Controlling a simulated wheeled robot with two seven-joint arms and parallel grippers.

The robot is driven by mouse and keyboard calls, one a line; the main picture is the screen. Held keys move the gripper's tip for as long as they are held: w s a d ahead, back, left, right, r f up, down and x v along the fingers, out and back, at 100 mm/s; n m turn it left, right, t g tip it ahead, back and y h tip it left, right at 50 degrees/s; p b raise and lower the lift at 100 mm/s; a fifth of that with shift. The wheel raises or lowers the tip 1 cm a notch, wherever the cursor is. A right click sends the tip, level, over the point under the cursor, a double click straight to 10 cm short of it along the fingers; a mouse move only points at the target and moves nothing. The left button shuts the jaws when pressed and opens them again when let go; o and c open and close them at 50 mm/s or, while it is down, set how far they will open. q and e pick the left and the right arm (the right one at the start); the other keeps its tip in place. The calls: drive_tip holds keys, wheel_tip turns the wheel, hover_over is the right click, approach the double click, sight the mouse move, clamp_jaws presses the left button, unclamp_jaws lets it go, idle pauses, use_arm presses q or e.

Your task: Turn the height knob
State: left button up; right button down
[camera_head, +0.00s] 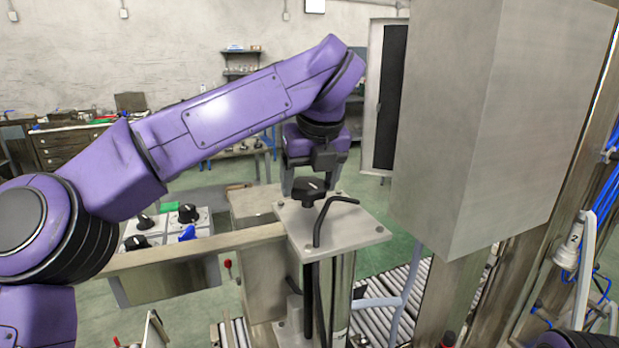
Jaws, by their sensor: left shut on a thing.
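The black height knob (308,196) sits on top of a grey metal plate (345,237) on a post in the middle of the head view. My left arm reaches in from the left, and its gripper (311,182) points down over the plate. Its fingers are shut on the knob, one on each side of it. The far side of the knob is hidden. My right gripper is out of view.
A bent black rod (318,222) rises just in front of the knob. A large grey metal box (480,110) stands close on the right. A panel with several black knobs (187,214) is at left. A roller conveyor (395,298) lies below.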

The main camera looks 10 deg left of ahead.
use_arm(q)
drive_tip(key=shift+f, duration=0.1)
idle(0.3)
drive_tip(key=o, duration=0.9)
drive_tip(key=shift+o, duration=0.8)
drive_tip(key=shift+w, duration=0.15)
drive_tip(key=p+v, duration=0.2)
drive_tip(key=v, duration=0.8)
drive_tip(key=shift+r, duration=0.25)
